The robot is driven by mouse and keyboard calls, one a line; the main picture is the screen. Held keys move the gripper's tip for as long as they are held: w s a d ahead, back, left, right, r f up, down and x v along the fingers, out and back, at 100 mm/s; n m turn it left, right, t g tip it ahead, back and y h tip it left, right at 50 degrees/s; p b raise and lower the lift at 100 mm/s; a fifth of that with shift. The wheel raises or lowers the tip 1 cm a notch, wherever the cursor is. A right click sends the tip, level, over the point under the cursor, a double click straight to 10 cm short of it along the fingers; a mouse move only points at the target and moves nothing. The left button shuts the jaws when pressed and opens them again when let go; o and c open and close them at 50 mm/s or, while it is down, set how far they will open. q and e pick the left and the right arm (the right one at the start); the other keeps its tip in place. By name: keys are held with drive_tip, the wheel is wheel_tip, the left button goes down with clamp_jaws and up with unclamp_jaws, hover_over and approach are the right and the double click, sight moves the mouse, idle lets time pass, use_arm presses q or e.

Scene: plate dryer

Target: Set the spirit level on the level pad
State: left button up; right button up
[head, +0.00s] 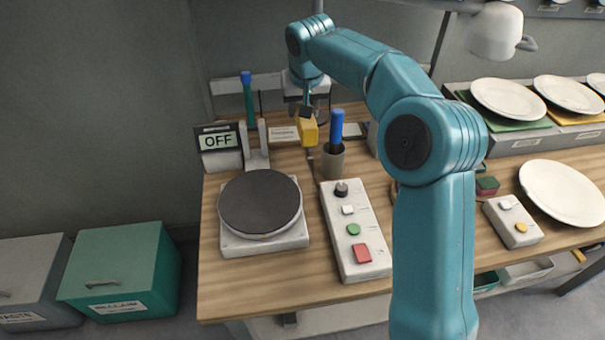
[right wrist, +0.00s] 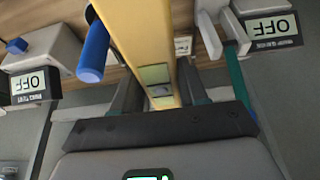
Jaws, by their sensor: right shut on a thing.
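The spirit level (head: 308,133) is a yellow bar held above the back of the wooden bench in the head view. In the right wrist view the level (right wrist: 146,45) runs from the top edge down between my fingers, with a small pale window near them. My right gripper (head: 306,112) is shut on it, and its dark fingers (right wrist: 160,84) lie on both sides of the bar. I cannot clearly pick out the level pad; a small pale label plate (head: 284,134) lies on the bench just left of the level. My left gripper is not in view.
A round dark plate machine (head: 260,203) stands front left, with an OFF display (head: 216,141) behind it. A cup (head: 332,163) with a blue-handled tool is close right of the level. A button box (head: 356,250) stands in front. Plates (head: 563,192) are at right.

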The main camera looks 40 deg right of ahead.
drive_tip(key=f, duration=0.9)
drive_tip(key=s+f, duration=0.1)
drive_tip(key=f, duration=0.4)
drive_tip(key=shift+a+f, duration=0.2)
drive_tip(key=shift+f, duration=0.15)
drive_tip(key=shift+w+f, duration=0.15)
drive_tip(key=shift+f, duration=2.1)
drive_tip(key=shift+f, duration=0.15)
drive_tip(key=o, duration=1.2)
